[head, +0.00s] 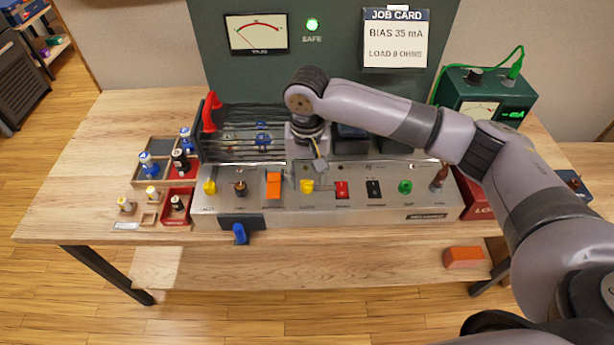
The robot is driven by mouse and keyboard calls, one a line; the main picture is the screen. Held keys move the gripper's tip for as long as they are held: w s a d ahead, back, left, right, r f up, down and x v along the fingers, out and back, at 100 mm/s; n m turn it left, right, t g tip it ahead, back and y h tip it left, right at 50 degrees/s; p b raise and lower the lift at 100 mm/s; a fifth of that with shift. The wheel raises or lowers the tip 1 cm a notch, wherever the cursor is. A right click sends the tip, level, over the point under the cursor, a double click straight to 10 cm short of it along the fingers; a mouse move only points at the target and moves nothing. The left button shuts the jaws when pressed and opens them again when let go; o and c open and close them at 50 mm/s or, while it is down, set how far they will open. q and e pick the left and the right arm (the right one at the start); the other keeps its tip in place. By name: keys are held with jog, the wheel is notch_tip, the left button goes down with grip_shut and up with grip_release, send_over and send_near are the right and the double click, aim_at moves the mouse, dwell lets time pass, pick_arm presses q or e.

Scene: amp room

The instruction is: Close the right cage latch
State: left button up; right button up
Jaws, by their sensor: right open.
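The wire cage (240,115) stands on the left part of the metal amp chassis (330,205), with tubes showing dimly behind its bars. A red upright latch lever (211,112) is at the cage's left end. My right arm reaches in from the right, and its gripper (318,168) points down at the cage's right end, above the chassis front edge. The gripper is open, and I see nothing held in it. The right cage latch is not visible; my wrist and gripper cover that end of the cage. My left gripper is not in view.
Knobs and switches line the chassis front, including a yellow knob (307,186) just below my gripper. Tube trays (150,182) stand left of the chassis. A green meter box (487,98) is behind at the right. The table's left front (75,220) is clear.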

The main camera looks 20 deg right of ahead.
jog(key=shift+f, duration=0.6)
grip_shut()
